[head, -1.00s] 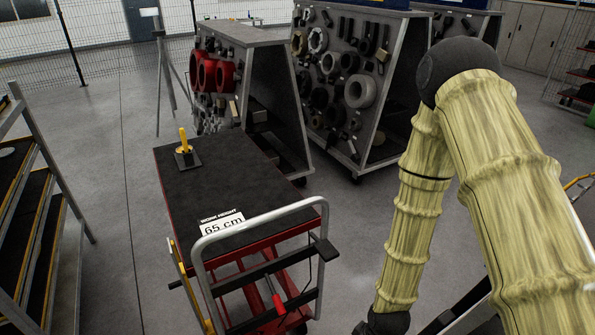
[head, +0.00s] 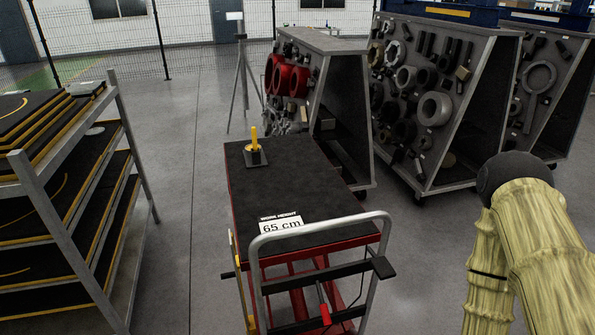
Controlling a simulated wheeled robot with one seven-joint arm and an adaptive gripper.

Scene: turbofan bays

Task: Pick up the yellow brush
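The yellow brush (head: 254,138) stands upright in a small dark holder (head: 256,157). The holder sits near the far left corner of the black top of a red lift cart (head: 290,192). My arm, in a pale yellow-green sleeve, shows at the lower right of the head view, well apart from the cart. My gripper is outside the picture.
The cart's grey push handle (head: 320,225) rises at its near end. A shelf rack (head: 50,205) stands to the left. Slanted parts boards (head: 435,95) stand behind and to the right. Grey floor is clear between rack and cart.

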